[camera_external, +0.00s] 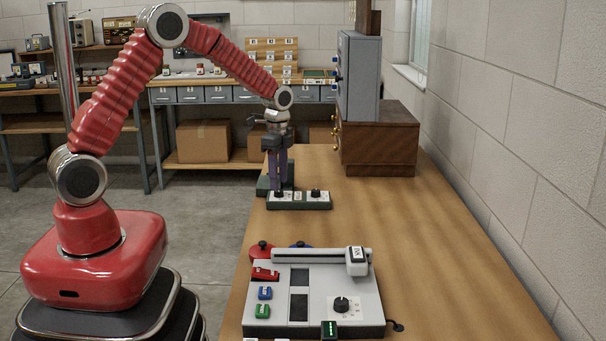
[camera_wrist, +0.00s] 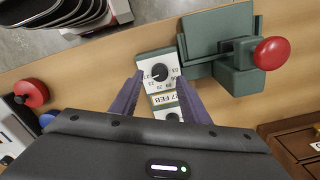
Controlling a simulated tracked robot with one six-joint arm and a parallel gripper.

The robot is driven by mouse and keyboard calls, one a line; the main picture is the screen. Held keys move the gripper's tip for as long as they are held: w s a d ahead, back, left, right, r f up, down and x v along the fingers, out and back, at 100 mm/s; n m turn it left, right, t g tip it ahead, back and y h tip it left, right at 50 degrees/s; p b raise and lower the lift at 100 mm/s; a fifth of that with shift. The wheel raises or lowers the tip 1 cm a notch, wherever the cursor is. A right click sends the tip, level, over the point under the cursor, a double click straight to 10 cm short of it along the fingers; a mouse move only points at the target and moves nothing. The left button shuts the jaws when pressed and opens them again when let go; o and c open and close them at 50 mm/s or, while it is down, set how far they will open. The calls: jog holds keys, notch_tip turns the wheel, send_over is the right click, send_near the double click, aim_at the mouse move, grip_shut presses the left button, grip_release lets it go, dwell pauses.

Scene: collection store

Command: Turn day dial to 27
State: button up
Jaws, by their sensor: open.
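The dial box (camera_external: 298,202) is a low green block with a white top and two black knobs, lying on the wooden table. In the wrist view the day dial (camera_wrist: 159,72) is a black knob ringed by small numbers; its exact pointing is too small to read. A yellow date strip (camera_wrist: 163,99) beside it seems to read "27 FEB", the first digit being unclear. The second knob (camera_wrist: 174,117) is partly hidden by my wrist. My gripper (camera_wrist: 159,76) is open and points down, its purple fingers on either side of the day dial; contact cannot be told.
A green device with a red knob (camera_wrist: 272,53) stands close beside the dial box. A grey panel with its own dial (camera_external: 342,304) and a sliding arm lies nearer the camera. A grey cabinet on a wooden chest (camera_external: 379,146) stands behind right. The table's right side is clear.

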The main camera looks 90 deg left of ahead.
notch_tip(320, 180, up, 11)
jog(key=shift+f, duration=0.2)
jog(key=shift+w+n, duration=0.1)
jog(key=shift+n, duration=0.2)
dwell(0.4)
